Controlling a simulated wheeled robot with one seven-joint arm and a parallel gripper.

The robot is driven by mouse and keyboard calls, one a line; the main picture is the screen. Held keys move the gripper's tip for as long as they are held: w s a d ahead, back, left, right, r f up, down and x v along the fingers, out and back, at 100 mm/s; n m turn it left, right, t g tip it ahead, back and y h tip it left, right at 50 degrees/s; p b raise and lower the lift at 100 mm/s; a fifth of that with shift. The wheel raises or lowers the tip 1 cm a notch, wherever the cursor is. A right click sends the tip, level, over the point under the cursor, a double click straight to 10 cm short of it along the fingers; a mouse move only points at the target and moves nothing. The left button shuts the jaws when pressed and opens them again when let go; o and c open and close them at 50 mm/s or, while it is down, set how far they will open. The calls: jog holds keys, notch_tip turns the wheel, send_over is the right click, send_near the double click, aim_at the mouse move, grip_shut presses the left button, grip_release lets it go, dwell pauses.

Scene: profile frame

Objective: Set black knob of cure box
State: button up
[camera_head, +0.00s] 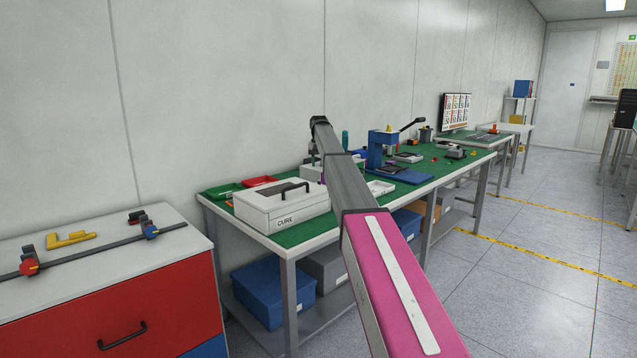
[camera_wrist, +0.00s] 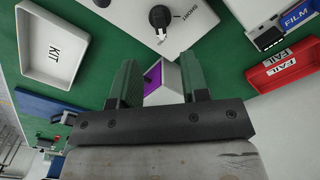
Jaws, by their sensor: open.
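The white cure box (camera_head: 285,212), marked CURE, stands on the green-topped bench left of my arm in the head view, with a black handle on its lid. In the wrist view a black knob (camera_wrist: 160,17) sits on a pale panel (camera_wrist: 190,12) at the top, with a dark line and the word SHORT beside it. My gripper (camera_wrist: 158,72) shows two green fingers, apart and empty, with the knob beyond the fingertips and not touched. A small pale block with a purple face (camera_wrist: 153,76) shows between the fingers. The head view hides my gripper behind my arm.
A white KIT tray (camera_wrist: 53,50) lies left in the wrist view; a red FAIL tray (camera_wrist: 286,69) and FILM holder (camera_wrist: 297,17) lie right. A blue press (camera_head: 378,147) stands further along the bench (camera_head: 450,168). A red-fronted cabinet (camera_head: 120,300) is at left.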

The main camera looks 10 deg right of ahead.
notch_tip(320, 180, down, 9)
jog(key=shift+f, duration=0.2)
jog(key=shift+c, duration=0.3)
grip_shut()
